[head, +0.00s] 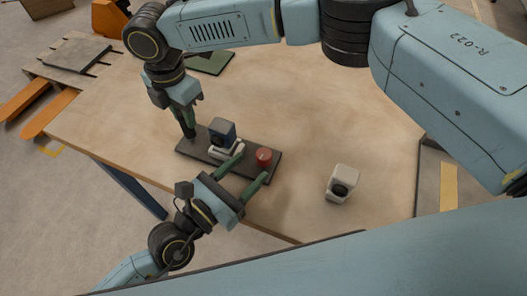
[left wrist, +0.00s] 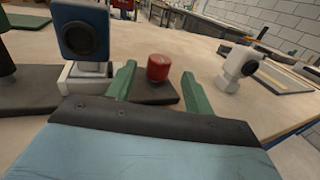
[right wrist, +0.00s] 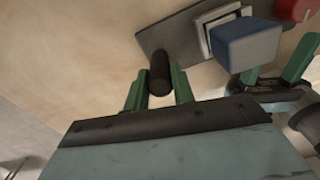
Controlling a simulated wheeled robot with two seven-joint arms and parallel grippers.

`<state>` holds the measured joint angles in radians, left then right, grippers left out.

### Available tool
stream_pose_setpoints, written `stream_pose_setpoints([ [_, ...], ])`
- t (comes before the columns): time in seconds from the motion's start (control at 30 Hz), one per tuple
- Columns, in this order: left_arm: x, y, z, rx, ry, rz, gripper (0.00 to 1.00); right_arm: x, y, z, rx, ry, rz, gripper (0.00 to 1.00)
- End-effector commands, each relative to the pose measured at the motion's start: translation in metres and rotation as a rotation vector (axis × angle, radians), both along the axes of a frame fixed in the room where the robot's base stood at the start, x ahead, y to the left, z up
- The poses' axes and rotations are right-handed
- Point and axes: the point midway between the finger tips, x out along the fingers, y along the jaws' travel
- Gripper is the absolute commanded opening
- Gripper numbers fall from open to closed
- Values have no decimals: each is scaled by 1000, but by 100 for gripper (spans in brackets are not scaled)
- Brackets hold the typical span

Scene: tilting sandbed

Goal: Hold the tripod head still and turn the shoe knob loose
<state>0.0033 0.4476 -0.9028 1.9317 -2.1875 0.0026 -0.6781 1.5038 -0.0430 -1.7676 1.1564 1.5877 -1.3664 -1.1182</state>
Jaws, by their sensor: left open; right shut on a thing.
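The tripod head has a long dark plate (head: 262,175) with a blue block (head: 222,131) on a white shoe (head: 226,151). The red shoe knob (head: 264,156) stands near its right end. A black post (right wrist: 160,72) stands at the other end. My right gripper (right wrist: 159,88) is shut on this post, its fingers on either side. My left gripper (head: 243,174) is open, with its green fingers pointing at the red knob. In the left wrist view the red knob (left wrist: 158,68) shows between and beyond the fingers (left wrist: 158,86), with visible gaps at both sides.
A white block with a dark round front (head: 342,182) stands on the wooden table (head: 320,110), right of the plate. A green flat mat (head: 211,62) lies at the back. An orange pallet jack (head: 50,112) is beyond the table's left edge. The table's near edge is close to my left gripper.

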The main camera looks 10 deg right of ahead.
Motion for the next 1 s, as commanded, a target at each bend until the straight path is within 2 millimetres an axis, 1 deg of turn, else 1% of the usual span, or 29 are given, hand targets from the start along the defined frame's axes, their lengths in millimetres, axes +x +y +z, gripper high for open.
stream_pose_setpoints([
  [0.03, 7, -10, 1, -2, -3, 1, 52, 0, 0, 0, 0, 0, 0, 0],
  [0.1, 14, -20, 1, -2, -3, 1, 52, 0, 0, 0, 0, 0, 0, 0],
  [0.3, 29, -41, 1, 1, -3, 0, 52, 0, 0, 0, -1, -1, 0, 0],
  [0.5, 34, -48, 0, 1, -2, -1, 52, 0, 0, 0, -1, -1, 0, 0],
  [0.73, 34, -48, 0, 2, -1, -1, 52, 0, 0, 0, -1, -1, 0, 0],
  [1.0, 34, -48, 0, 2, -1, -1, 17, 0, 0, 0, -1, -1, 0, 0],
])
